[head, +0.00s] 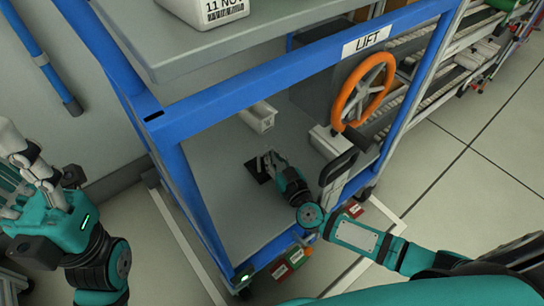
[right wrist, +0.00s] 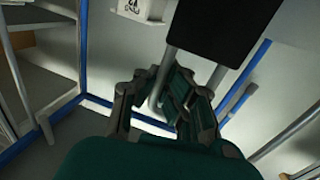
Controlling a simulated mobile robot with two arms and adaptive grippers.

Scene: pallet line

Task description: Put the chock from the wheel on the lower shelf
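The chock shows as a small dark piece (head: 256,171) with a pale handle over the grey lower shelf (head: 220,190) of the blue cart. In the right wrist view its black plate (right wrist: 215,30) fills the top, with a bent grey handle coming off it. My right gripper (head: 268,161) is over the lower shelf, beside the chock. In the right wrist view its fingers (right wrist: 165,80) close in on both sides of the handle. I cannot tell whether the chock touches the shelf. My left gripper (head: 30,165) is at the far left, empty, its fingers apart.
The cart's blue frame (head: 290,78) and grey top (head: 200,50) stand above the shelf. An orange handwheel (head: 362,92) is at its right, under the LIFT label (head: 374,40). A pale block (head: 258,117) lies farther back on the shelf. The front of the shelf is clear.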

